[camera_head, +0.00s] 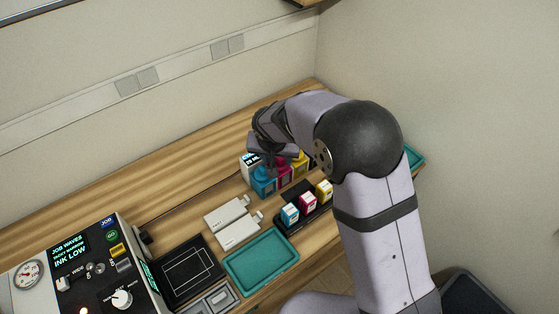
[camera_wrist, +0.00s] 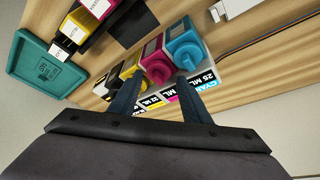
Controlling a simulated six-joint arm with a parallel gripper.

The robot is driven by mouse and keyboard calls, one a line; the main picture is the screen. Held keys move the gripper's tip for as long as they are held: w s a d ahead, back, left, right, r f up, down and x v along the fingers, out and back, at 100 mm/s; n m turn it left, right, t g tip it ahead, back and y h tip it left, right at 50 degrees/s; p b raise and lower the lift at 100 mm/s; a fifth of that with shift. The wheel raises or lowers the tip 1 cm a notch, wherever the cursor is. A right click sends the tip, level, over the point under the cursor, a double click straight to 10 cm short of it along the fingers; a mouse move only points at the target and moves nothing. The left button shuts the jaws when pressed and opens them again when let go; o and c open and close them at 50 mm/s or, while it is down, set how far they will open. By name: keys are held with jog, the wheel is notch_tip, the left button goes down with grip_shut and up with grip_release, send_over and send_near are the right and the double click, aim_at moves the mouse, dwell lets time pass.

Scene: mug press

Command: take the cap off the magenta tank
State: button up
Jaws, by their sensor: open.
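The magenta tank (camera_wrist: 154,49) stands between the cyan tank (camera_wrist: 182,35) and the yellow tank (camera_wrist: 131,63) in the wrist view. Its round dark-magenta cap (camera_wrist: 159,71) is on it and shows between my fingertips. My gripper (camera_wrist: 160,84) is open and empty, one finger on either side of the cap in the picture; I cannot tell whether they touch it. The cyan tank's cap (camera_wrist: 188,59) is close to the right fingertip. In the head view the magenta tank (camera_head: 284,174) is partly hidden by my gripper (camera_head: 270,163).
A black rack (camera_head: 292,226) holds small cyan, magenta and yellow cartridges in front of the tanks. A teal tray (camera_head: 262,286) and white flat pieces (camera_head: 240,232) lie nearby. A control box (camera_head: 95,270) stands at left. A second teal tray (camera_head: 413,156) is at right.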

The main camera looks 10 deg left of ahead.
aim_at(279, 164)
jog(key=shift+p+x, duration=1)
jog(key=shift+x, duration=1.3)
jog(key=shift+w+d, duration=0.1)
jog(key=c, duration=0.7)
